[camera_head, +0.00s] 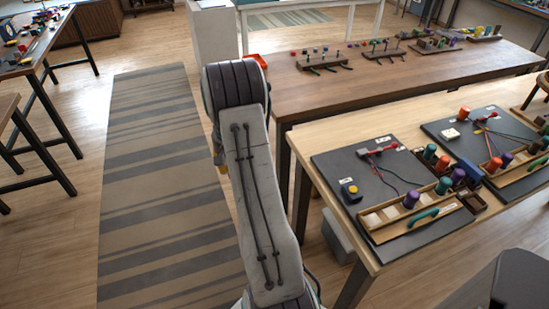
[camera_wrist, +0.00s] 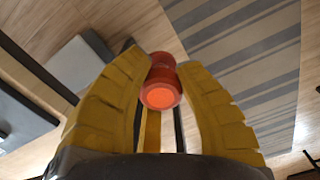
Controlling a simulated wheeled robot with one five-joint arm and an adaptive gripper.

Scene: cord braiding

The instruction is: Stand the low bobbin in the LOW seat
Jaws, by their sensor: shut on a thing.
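My gripper (camera_wrist: 160,72) is shut on an orange-red bobbin (camera_wrist: 161,92), seen in the wrist view between the two yellow fingers. The bobbin's round end faces the camera. In the head view my arm hides the bobbin and most of the gripper; only a yellow bit shows at its left edge. A dark braiding board (camera_head: 336,162) lies on the light table at the right, apart from my gripper. A wooden tray (camera_head: 379,238) on it has pale square places and a purple bobbin (camera_head: 411,198). I cannot read which seat is LOW.
Several more bobbins, including a teal one (camera_head: 443,185), stand near the tray's right end. A yellow button box (camera_head: 351,191) sits on the board's left side. A second board (camera_head: 440,128) lies beyond. A darker table (camera_head: 400,85) stands behind. The striped rug (camera_head: 150,170) is clear.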

